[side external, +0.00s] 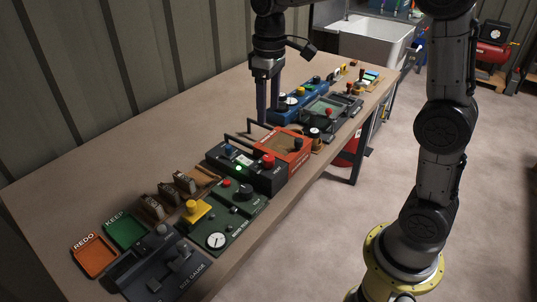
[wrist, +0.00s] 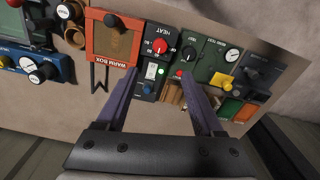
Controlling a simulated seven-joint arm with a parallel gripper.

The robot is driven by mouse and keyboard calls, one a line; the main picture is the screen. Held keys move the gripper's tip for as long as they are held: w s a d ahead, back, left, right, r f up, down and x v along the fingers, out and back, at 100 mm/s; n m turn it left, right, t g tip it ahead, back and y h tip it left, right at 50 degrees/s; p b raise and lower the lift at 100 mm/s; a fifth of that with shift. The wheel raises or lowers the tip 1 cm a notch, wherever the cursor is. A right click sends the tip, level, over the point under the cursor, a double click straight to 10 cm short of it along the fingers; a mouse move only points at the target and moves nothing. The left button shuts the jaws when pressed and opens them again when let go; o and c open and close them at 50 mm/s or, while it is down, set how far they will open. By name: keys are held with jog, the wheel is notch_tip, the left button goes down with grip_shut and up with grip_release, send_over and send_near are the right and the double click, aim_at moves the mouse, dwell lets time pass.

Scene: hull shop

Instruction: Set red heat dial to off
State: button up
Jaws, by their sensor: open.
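The red heat dial (wrist: 160,48) sits on a dark panel beside the word HEAT in the wrist view. A dial face with markings surrounds it, but the pointer setting is too small to read. In the side external view the red dial (side external: 268,160) stands on the dark box near the table's front edge. My gripper (side external: 268,121) is above the table behind the orange box, with its fingers pointing down. In the wrist view my gripper (wrist: 157,72) is open and empty, its fingers apart on either side of the dark panel. It is not touching the dial.
The orange WARM BOX (side external: 289,146) adjoins the dark panel, with a black handle. A green panel (side external: 230,205) with a gauge and yellow knob stands on the other side. A blue panel (side external: 298,103) is farther along. The table (side external: 110,170) is clear toward the wall.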

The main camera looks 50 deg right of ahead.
aim_at(269, 157)
notch_tip(269, 157, down, 15)
jog(key=shift+r, duration=0.15)
dwell(0.4)
grip_shut()
dwell(0.3)
